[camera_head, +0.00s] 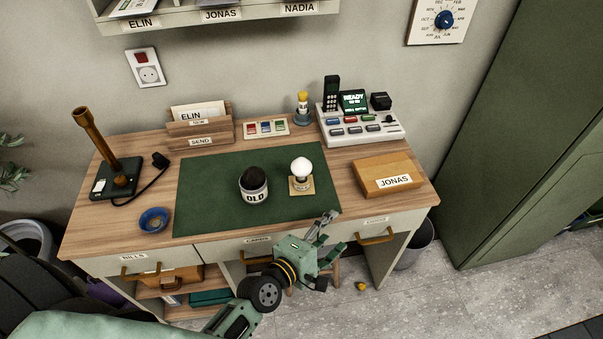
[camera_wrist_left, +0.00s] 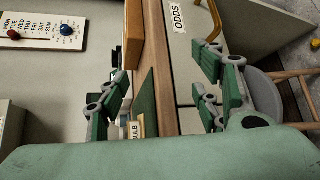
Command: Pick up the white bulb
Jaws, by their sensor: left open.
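The white bulb (camera_head: 301,166) stands upright in a small tan holder (camera_head: 301,188) on the green desk mat (camera_head: 215,195). My left gripper (camera_head: 335,233) is open and empty at the desk's front edge, in front of the bulb and slightly to its right, apart from it. In the left wrist view its two spread fingers (camera_wrist_left: 160,85) show with the desk edge between them. A label reading BULB (camera_wrist_left: 136,130) peeks out there above my arm link; the bulb itself is not clearly visible in that view. My right gripper is not in view.
A white cup marked OLD (camera_head: 254,195) holding a dark bulb stands close left of the holder. A wooden JONAS box (camera_head: 387,179) is to the right, a button console (camera_head: 358,126) behind, a blue ring (camera_head: 154,220) at left. The mat's left part is clear.

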